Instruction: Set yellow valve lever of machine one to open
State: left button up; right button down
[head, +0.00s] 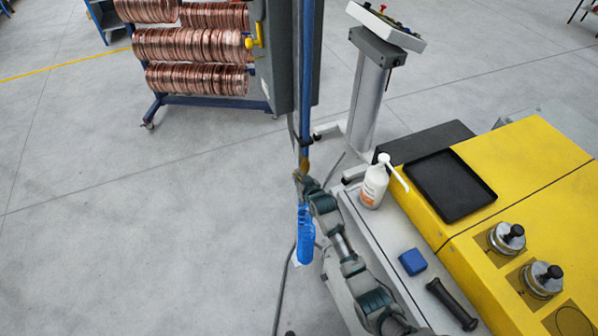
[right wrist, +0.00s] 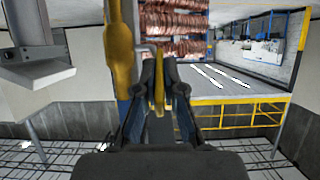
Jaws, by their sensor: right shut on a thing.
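The yellow valve lever (right wrist: 158,92) stands upright between the fingertips of my right gripper (right wrist: 160,100) in the right wrist view. The gripper is shut on it. In the head view my right gripper (head: 302,176) is at the lower end of a blue vertical pipe (head: 306,85), where a small brownish-yellow part (head: 304,164) shows just above the fingers. The rest of the lever there is too small to make out. My left gripper is not in view.
A blue pipe with a yellow section (right wrist: 119,48) stands close left of the fingers. Copper coils (head: 190,45) hang on a rack beyond. A yellow machine (head: 520,165), white bottle (head: 373,188), black tray (head: 450,187) and blue block (head: 412,262) are at right. Floor at left is clear.

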jog(key=shift+w+r+g+p, duration=0.25)
jog(key=shift+r+g+p, duration=0.25)
jog(key=shift+r+p, duration=0.1)
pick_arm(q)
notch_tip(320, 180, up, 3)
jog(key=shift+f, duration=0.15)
pick_arm(e)
jog(key=shift+w+a+g+h, duration=0.1)
jog(key=shift+g+h, duration=0.2)
jog(key=shift+g, duration=0.2)
pick_arm(q)
jog(key=shift+p, duration=0.3)
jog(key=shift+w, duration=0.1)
pick_arm(e)
jog(key=c, duration=1.3)
grip_release()
jog(key=shift+w, duration=0.15)
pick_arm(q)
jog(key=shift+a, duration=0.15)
pick_arm(e)
jog(key=v, duration=1.1)
jog(key=shift+s+r, duration=0.3)
